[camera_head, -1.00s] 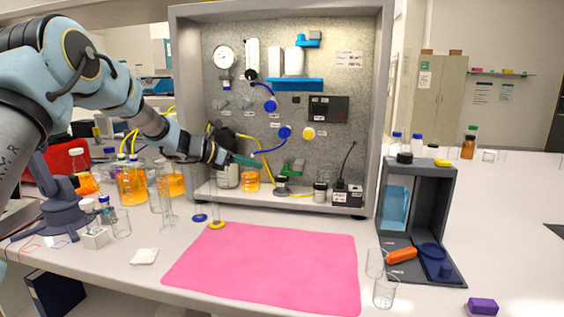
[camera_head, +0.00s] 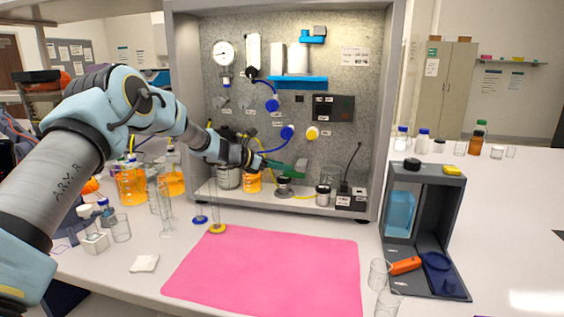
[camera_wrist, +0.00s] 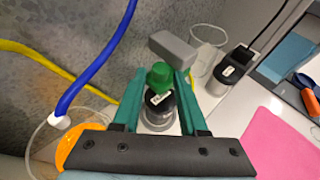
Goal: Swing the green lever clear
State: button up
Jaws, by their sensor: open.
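My gripper is open, one finger on each side of the green part. I cannot tell whether either finger touches it.
A blue tube (camera_wrist: 95,75) and a yellow hose (camera_wrist: 35,58) run left of my fingers. A black box with a cable (camera_head: 350,197) stands to the right on the rig's shelf. Orange-filled beakers (camera_head: 131,187) stand left. The pink mat (camera_head: 265,270) in front is clear.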

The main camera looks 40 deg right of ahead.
jog(key=shift+s+d+f, duration=0.15)
jog(key=shift+d+f, duration=0.05)
jog(key=shift+d, duration=0.25)
grip_shut()
